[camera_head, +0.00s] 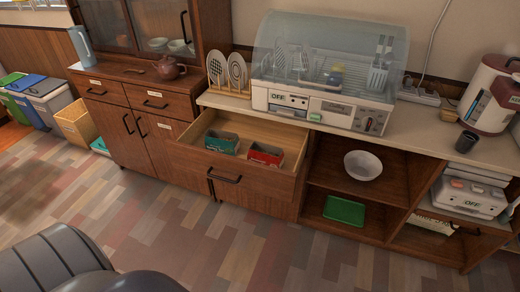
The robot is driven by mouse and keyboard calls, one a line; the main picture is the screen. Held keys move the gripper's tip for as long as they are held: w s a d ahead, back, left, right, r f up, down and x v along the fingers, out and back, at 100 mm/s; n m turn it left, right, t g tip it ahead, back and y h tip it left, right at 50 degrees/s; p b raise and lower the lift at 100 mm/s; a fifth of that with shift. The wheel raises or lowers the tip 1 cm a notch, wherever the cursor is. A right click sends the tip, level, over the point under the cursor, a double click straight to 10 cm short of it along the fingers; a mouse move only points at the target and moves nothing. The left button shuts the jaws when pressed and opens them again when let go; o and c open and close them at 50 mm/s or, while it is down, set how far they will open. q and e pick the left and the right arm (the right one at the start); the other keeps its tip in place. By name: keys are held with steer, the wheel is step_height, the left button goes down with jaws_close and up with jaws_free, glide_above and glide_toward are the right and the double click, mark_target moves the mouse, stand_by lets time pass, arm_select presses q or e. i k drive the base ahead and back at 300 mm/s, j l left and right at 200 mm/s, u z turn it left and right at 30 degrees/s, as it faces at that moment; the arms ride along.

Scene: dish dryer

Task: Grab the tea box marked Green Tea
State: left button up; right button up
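A drawer (187,144) below the counter is pulled open. Two small boxes lie inside it. One is a teal-green box (222,143) on the left, and the other is a red box (265,155) on the right. Both have pale markings that are too small to read, so I cannot tell which says Green Tea. The boxes are apart from each other, with bare drawer floor around them. Neither of my grippers is in view.
A dish dryer (330,110) stands on the counter above the drawer. A plate rack (229,75) stands to its left. Open shelves at right hold a white bowl (363,165) and a green tray (344,210). The floor (220,240) before the drawer is clear.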

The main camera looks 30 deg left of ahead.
mark_target(266, 157)
steer(key=j+z, duration=0.1)
steer(key=j, duration=0.4)
steer(key=j+z, duration=0.15)
steer(key=j, duration=0.4)
steer(key=k+j+z, duration=0.1)
steer(key=j, duration=0.4)
steer(key=k+j+z, duration=0.15)
steer(key=j, duration=0.35)
steer(key=k+j+z, duration=0.1)
steer(key=j, duration=0.35)
steer(key=k+j, duration=0.1)
steer(key=j, duration=0.75)
steer(key=k+j, duration=0.15)
steer(key=j, duration=0.3)
